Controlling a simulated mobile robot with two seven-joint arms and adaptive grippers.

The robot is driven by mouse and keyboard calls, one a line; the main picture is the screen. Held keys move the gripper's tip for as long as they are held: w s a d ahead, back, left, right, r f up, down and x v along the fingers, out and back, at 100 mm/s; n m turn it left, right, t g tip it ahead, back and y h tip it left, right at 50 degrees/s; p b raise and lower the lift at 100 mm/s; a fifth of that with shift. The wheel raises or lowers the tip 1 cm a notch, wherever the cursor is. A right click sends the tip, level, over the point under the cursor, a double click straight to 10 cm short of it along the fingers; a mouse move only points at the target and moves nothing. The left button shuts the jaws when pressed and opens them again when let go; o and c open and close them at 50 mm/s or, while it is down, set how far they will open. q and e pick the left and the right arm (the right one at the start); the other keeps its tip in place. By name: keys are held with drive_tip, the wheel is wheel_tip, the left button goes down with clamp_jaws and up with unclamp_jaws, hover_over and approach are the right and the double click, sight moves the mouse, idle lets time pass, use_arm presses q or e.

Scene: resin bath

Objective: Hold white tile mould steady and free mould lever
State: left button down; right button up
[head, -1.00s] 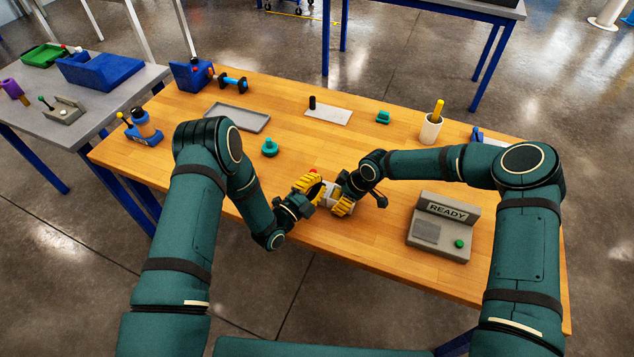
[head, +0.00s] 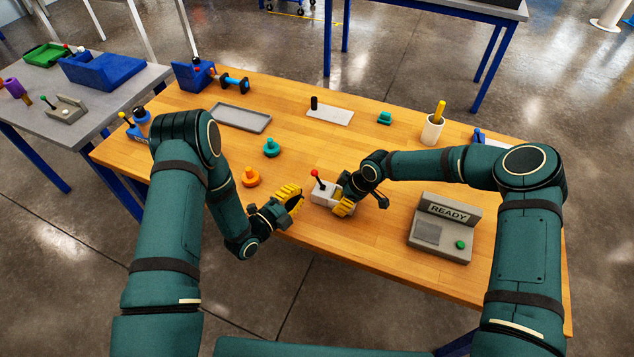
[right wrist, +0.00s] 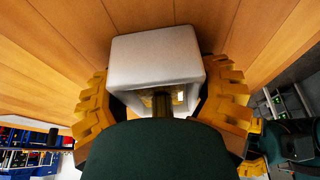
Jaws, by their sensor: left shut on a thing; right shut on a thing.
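The white tile mould (head: 325,194) sits near the table's front edge. Its mould lever (head: 317,179), black with a red ball, stands tilted up at the mould's left end. My right gripper (head: 345,202) is shut on the mould's right end. In the right wrist view the white mould (right wrist: 157,62) lies between the yellow fingers. My left gripper (head: 292,199) is left of the mould, with a small gap between them, and is not on the lever. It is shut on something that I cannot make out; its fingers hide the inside.
An orange knobbed piece (head: 251,178) and a teal one (head: 272,148) stand behind my left gripper. A grey READY stand (head: 441,232) with a green button is at the right. A grey tray (head: 241,118) and a white cup (head: 432,131) stand farther back. The middle of the table is clear.

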use_arm(q)
drive_tip(key=w+a+r+m+g+y, duration=0.1)
drive_tip(key=w+r+m+g+y, duration=0.2)
drive_tip(key=w, duration=0.7)
drive_tip(key=n+g+y, duration=0.4)
drive_tip(key=g+y, duration=0.5)
drive_tip(key=g, duration=0.1)
approach(318, 178)
wheel_tip(318, 178, down, 8)
drive_tip(key=shift+d+r, duration=0.1)
drive_tip(key=shift+r, duration=0.15)
